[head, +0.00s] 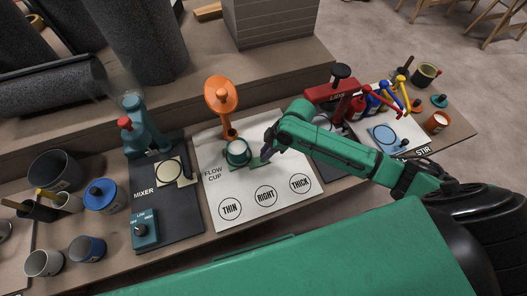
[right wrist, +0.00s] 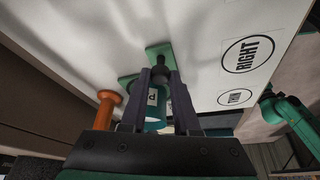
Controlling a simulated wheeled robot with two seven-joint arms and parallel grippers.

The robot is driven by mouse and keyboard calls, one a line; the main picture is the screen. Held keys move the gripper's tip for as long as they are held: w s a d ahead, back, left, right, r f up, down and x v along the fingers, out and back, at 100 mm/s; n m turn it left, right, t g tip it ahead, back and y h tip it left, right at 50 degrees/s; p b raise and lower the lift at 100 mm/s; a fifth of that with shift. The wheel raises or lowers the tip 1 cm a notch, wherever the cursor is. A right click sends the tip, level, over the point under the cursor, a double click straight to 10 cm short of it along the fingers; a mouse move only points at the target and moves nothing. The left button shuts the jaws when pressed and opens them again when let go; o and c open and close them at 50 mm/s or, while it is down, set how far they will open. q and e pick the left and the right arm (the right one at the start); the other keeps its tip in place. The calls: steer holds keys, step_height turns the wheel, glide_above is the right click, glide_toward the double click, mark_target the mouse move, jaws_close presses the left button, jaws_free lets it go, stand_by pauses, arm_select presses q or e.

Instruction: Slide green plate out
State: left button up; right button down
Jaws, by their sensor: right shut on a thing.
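The green plate (head: 256,163) shows as a small flat green piece beside and under the flow cup (head: 237,151), on the white mat (head: 215,190). In the right wrist view green parts of the plate (right wrist: 157,50) show just beyond the fingertips. My right gripper (head: 267,154) reaches in from the right, low over the mat at the plate's right end. It is shut on the plate, though the fingers partly hide the grip. My left gripper is not in view.
An orange stand (head: 220,97) rises behind the cup. The THIN, RIGHT and THICK circles (head: 265,195) lie in front. A mixer (head: 135,125) stands left; a red press (head: 330,92) and stirring tools stand right. The mat's front is clear.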

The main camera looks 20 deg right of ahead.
steer(key=d, duration=0.4)
steer(key=d+p, duration=0.1)
steer(key=d, duration=0.3)
steer(key=d+p, duration=0.1)
steer(key=d, duration=0.3)
steer(key=shift+w, duration=0.4)
steer(key=shift+d, duration=0.15)
steer(key=c, duration=0.7)
jaws_free()
steer(key=shift+o, duration=0.2)
steer(key=p+v, duration=0.1)
steer(key=v, duration=1.3)
steer(key=shift+r, duration=0.3)
steer(key=shift+s, duration=0.1)
